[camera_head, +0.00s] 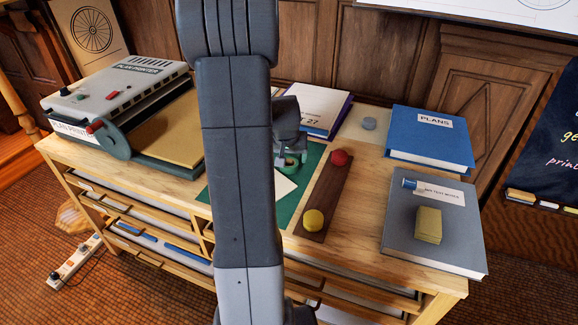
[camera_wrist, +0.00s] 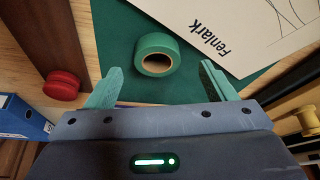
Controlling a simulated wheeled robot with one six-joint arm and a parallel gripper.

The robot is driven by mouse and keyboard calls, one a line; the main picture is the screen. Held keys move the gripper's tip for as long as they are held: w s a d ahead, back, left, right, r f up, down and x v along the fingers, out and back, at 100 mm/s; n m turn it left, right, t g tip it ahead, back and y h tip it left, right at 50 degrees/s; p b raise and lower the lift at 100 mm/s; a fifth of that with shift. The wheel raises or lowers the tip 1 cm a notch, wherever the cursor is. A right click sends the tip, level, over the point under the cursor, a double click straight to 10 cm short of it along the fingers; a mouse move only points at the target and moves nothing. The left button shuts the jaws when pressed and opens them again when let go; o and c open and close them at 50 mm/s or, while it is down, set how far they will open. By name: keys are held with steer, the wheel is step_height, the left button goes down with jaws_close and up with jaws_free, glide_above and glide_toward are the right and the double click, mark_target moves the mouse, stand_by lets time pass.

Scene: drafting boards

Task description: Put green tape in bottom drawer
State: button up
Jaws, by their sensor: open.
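A roll of green tape (camera_wrist: 157,42) lies on the green cutting mat (camera_wrist: 105,30) in the wrist view. My gripper (camera_wrist: 160,67) is open, with one teal finger on each side and short of the roll; I see nothing between the fingers. In the head view my gripper (camera_head: 291,160) is over the mat (camera_head: 312,160), largely behind my own arm, and the tape is hard to tell from the fingers there. The wooden plan chest (camera_head: 440,284) has several drawers in its front (camera_head: 150,232). My arm hides part of them, and the lowest ones are unclear.
A brown strip (camera_head: 322,200) with a red knob (camera_head: 339,157) and a yellow knob (camera_head: 314,219) lies right of the mat. A plan printer (camera_head: 115,85) stands left, a blue PLANS binder (camera_head: 430,140) and grey book (camera_head: 405,235) right. A power strip (camera_head: 75,258) lies on the floor.

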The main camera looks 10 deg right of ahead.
mark_target(289, 160)
steer(key=shift+d+x, duration=0.2)
steer(key=shift+x, duration=1.7)
steer(key=shift+c, duration=0.3)
steer(key=c, duration=1.1)
steer(key=shift+o, duration=0.2)
steer(key=shift+r, duration=0.15)
